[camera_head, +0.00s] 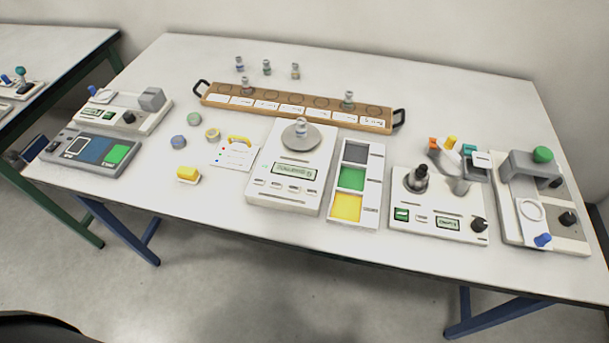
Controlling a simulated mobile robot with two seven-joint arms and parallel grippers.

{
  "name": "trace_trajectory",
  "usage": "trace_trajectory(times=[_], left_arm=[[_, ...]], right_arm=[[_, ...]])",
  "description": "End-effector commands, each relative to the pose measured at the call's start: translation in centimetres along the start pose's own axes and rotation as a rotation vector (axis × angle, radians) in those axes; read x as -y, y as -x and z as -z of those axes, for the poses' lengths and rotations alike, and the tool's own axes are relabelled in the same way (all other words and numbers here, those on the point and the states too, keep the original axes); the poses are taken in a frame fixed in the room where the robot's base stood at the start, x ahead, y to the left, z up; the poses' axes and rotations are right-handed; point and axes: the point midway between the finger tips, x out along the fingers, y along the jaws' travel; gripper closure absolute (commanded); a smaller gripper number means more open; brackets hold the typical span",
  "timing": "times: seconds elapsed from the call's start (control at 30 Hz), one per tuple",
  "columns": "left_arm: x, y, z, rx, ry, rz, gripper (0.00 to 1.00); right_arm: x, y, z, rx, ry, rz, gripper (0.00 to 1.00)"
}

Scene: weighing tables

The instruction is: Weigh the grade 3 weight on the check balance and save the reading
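A white balance (285,200) stands mid-table, with a round grey pan (312,137) and a lit green display (295,170) whose digits are too small to read. A small metallic weight with a blue band (301,127) stands upright on the pan. Three similar weights stand on the table at the back: one bluish (240,65), one greenish (267,68), one yellowish (295,71). Another greenish weight (348,100) stands in the wooden rack (391,119). I cannot read any grade marks or tell which weight is grade 3. Neither gripper is in view.
A grey, green and yellow tray (348,208) sits right of the balance. Devices with knobs (440,215) (560,215) fill the right end; a device (125,115) and a panel (85,152) the left.

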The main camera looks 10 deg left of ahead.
Motion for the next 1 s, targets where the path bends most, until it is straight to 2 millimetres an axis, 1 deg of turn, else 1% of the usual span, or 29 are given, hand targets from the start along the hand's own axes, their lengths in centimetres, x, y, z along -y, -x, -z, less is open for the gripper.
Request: trace_trajectory(times=[0.27,0.83,1.0], left_arm=[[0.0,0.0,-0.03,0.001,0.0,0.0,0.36],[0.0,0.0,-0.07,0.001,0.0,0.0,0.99],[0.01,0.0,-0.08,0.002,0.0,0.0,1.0]], right_arm=[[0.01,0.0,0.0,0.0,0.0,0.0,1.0],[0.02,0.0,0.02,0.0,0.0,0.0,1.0],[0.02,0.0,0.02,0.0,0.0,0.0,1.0]])
